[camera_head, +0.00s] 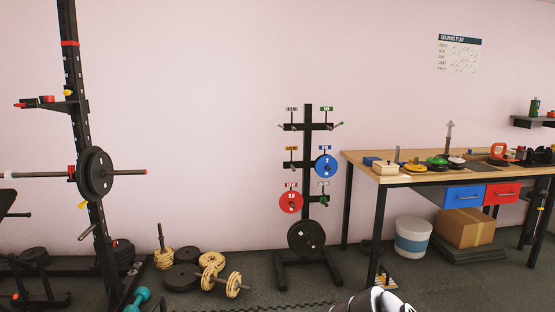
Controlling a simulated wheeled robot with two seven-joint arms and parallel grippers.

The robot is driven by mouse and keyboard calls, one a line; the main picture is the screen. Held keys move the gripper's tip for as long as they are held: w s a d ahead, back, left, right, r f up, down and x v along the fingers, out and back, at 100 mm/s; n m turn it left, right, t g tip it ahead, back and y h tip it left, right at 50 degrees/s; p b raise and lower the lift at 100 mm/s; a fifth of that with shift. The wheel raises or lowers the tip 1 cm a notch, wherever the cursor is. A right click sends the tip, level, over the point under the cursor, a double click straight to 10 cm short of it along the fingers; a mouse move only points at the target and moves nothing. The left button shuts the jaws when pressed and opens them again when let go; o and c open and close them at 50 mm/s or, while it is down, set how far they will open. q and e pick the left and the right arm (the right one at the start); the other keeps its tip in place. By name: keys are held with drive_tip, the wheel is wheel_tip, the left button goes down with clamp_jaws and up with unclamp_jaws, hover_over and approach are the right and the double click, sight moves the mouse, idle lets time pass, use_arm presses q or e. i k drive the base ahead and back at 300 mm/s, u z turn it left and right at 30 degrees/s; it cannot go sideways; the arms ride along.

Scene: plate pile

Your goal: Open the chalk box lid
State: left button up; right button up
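A small cream box (385,169) sits at the left end of the wooden workbench (430,178), with a small blue-sided block (371,161) beside it at the bench's left edge. No label is readable, so I cannot tell which one is the chalk box or how its lid stands. Neither of my gripper's fingers shows. A white and black rounded part of mine cuts into the bottom edge right of centre, well below and in front of the bench.
A plate tree (308,180) with coloured discs stands left of the bench. A squat rack (84,120) and loose plates are at the left. A white bucket (413,240) and cardboard box (464,230) sit under the bench. Blue (463,196) and red (503,191) drawers hang below its top.

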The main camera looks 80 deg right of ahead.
sight(386, 164)
drive_tip(key=z, duration=3.2)
drive_tip(key=i, duration=2.75)
drive_tip(key=u, duration=0.5)
